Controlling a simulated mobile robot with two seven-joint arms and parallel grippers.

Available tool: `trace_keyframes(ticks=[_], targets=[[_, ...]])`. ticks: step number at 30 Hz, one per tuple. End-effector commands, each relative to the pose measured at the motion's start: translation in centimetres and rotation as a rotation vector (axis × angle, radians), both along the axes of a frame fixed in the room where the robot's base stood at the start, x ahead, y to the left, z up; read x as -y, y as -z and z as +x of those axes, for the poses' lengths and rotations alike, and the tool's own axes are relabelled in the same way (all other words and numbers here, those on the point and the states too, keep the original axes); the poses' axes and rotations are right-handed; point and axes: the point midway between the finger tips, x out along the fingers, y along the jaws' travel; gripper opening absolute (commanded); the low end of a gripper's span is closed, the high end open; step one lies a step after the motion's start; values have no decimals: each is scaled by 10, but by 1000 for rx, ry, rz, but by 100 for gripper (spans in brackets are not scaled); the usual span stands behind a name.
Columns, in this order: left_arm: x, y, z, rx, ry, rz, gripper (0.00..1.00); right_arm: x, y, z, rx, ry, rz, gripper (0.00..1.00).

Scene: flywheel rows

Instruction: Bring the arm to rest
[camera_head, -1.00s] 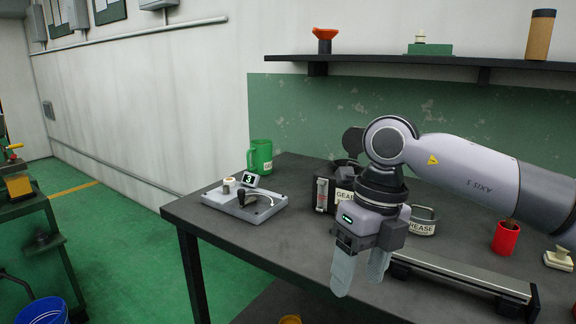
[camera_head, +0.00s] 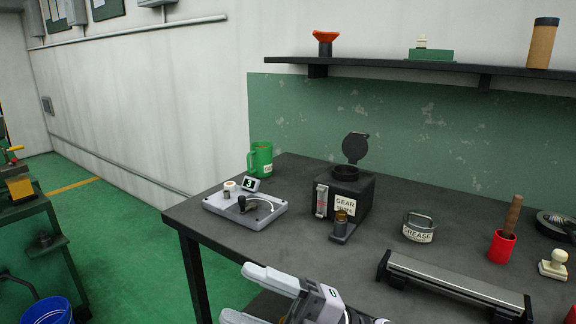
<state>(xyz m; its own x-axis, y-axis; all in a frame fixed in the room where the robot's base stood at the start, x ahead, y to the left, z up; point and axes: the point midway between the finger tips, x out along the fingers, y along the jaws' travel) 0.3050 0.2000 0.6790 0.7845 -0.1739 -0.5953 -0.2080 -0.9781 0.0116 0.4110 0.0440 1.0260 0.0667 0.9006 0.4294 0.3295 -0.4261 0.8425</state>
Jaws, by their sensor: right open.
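My right gripper (camera_head: 237,292) is at the bottom of the head view, in front of the table's front edge and low in the picture. Its two pale fingers point left and stand apart, with nothing between them. The rest of the right arm is mostly cut off by the bottom edge of the picture. My left gripper is not in view.
The dark table (camera_head: 290,215) holds a grey plate (camera_head: 240,208) with a "3" tag, a green mug (camera_head: 261,157), a black GEAR box (camera_head: 350,190), a GREASE tin (camera_head: 418,228), a red cup (camera_head: 501,247) and a long rail (camera_head: 455,280). A shelf (camera_head: 430,66) hangs behind.

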Motion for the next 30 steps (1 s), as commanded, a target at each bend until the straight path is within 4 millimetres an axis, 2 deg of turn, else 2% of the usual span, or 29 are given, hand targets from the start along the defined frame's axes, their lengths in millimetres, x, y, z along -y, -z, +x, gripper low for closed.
trace_keyframes(ticks=[4, 8, 11, 14, 17, 19, 24, 27, 30], targets=[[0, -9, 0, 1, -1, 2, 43, 30, 19, 24, -255, 193, 124, 61], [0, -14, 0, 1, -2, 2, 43, 64, 53, 40, -484, 365, 194, 61], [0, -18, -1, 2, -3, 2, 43, 93, 88, 44, -665, 498, 227, 61], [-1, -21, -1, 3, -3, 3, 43, 124, 129, 40, -851, 628, 241, 61], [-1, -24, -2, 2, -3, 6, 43, 154, 174, 24, -1038, 753, 239, 61], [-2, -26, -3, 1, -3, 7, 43, 175, 206, 6, -1171, 838, 228, 61], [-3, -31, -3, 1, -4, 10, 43, 217, 270, -51, -1458, 1004, 182, 61], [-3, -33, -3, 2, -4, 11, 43, 234, 294, -81, -1575, 1067, 152, 61], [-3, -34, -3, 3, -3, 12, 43, 243, 307, -100, -1646, 1103, 135, 61]])
